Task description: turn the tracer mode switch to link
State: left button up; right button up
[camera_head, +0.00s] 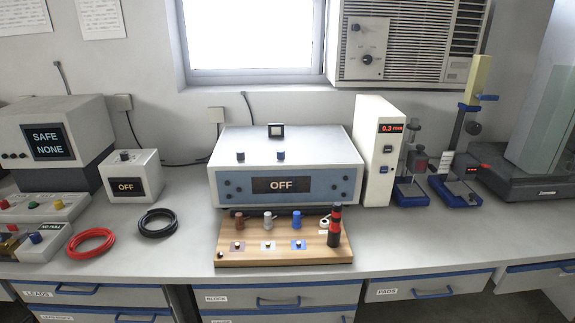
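No label in view reads "tracer" or "link", so I cannot tell for sure which control is the tracer mode switch. A small white box (147,173) on the left of the bench has a display reading OFF (126,187) and a dark knob (124,155) on top. Neither of my grippers shows in the head view.
A wooden board (285,258) with several small pieces and an upright red and black object (335,226) sits at the front middle. A red cable coil (91,243) and a black cable coil (157,223) lie left. The bench right of the board is clear.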

aim_at(240, 153)
jog(key=u, duration=0.85)
jog(key=i+l+u, duration=0.1)
jog(key=i+u, duration=0.15)
jog(key=i, duration=0.15)
jog(key=i+l+u, duration=0.25)
jog(key=i, duration=0.15)
jog(key=j, duration=0.1)
